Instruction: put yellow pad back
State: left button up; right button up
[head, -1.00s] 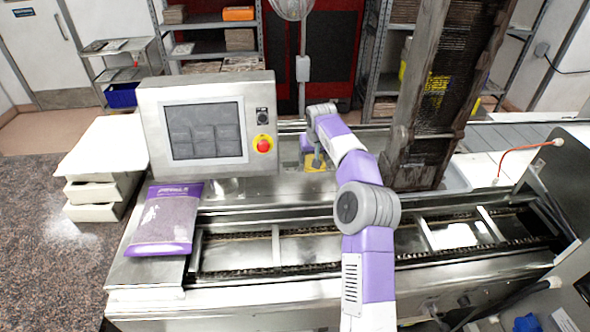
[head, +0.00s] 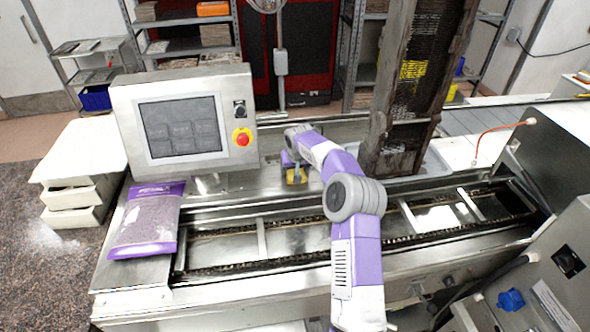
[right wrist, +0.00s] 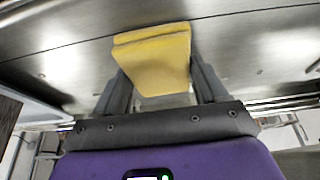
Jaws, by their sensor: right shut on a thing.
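The yellow pad (right wrist: 155,62) is between the two fingers of my right gripper (right wrist: 158,85) in the right wrist view, and the gripper is shut on it. The pad has a folded or layered look, with a metal surface behind it. In the head view the right gripper (head: 295,172) is beyond the conveyor, beside the control panel, with a bit of the yellow pad (head: 297,177) showing. Whether the pad touches the metal deck (head: 235,186) I cannot tell. My left gripper is not in view.
The control panel (head: 182,118) with a screen and red button stands left of the gripper. A purple-and-grey bag (head: 147,222) lies at the machine's left end. A tall dark rack (head: 405,95) rises right of the gripper. The chain conveyor (head: 285,240) runs in front.

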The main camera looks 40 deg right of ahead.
jog(key=shift+f, duration=0.15)
jog(key=o, duration=1)
jog(key=shift+r, duration=0.35)
jog(key=v, duration=1.1)
jog(key=shift+s+a+r+b, duration=0.15)
jog(key=shift+s+r+b, duration=0.1)
jog(key=shift+r+b, duration=0.05)
